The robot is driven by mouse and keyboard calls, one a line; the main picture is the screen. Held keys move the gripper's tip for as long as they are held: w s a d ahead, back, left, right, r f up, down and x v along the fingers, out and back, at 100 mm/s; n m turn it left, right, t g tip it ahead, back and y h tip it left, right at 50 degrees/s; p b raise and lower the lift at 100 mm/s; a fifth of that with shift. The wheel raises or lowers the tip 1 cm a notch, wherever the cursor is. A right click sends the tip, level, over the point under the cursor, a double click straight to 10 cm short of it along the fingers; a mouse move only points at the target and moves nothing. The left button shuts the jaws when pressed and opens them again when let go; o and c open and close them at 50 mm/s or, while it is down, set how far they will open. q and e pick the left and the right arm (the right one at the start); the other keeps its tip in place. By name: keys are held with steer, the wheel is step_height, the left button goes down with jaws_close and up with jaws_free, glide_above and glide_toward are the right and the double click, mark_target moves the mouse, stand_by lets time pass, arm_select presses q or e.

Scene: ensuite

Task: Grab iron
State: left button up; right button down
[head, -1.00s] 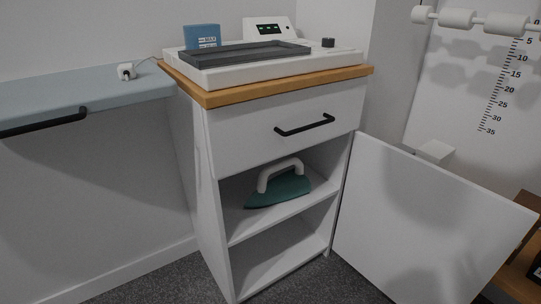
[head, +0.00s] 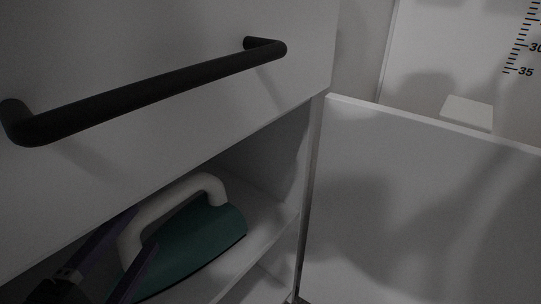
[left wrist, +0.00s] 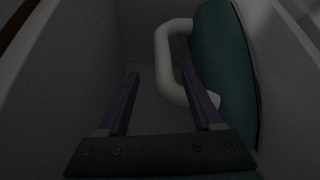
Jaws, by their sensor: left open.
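The iron has a teal body (head: 200,242) and a pale looped handle (head: 180,190). It sits on the cabinet's upper shelf, under the drawer. My left gripper (head: 146,228) reaches in from the lower left, its dark purple fingers apart at the near end of the handle. In the left wrist view the gripper (left wrist: 160,74) is open, and the handle (left wrist: 163,55) shows between the fingertips. The right finger overlaps the handle's lower end beside the teal body (left wrist: 225,75). I cannot tell whether it touches. My right gripper is not in view.
The white drawer front (head: 190,125) with its black bar handle (head: 150,88) is close above the iron. The cabinet door (head: 420,210) stands open at the right. The shelf space is narrow, with a side wall (left wrist: 60,70) on the left in the wrist view.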

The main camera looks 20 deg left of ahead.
mark_target(164, 208)
arm_select(q)
steer(key=shift+w+f+n+b, duration=0.15)
steer(key=shift+w+f+b, duration=0.1)
steer(key=shift+w, duration=0.35)
steer(key=shift+w+f+n+b, duration=0.15)
steer(key=shift+w+b, duration=0.05)
steer(key=shift+w, duration=0.65)
steer(key=w+b, duration=0.1)
steer(key=w, duration=0.1)
steer(key=w+b, duration=0.1)
steer(key=w, duration=0.2)
steer(key=shift+w+a+f, duration=0.2)
steer(key=shift+w, duration=0.25)
steer(key=shift+c, duration=0.7)
jaws_close()
arm_select(e)
steer(key=f, duration=0.2)
steer(key=s+f, duration=0.1)
steer(key=shift+s+d+f, duration=0.1)
steer(key=shift+d+f, duration=0.15)
steer(key=shift+d, duration=0.15)
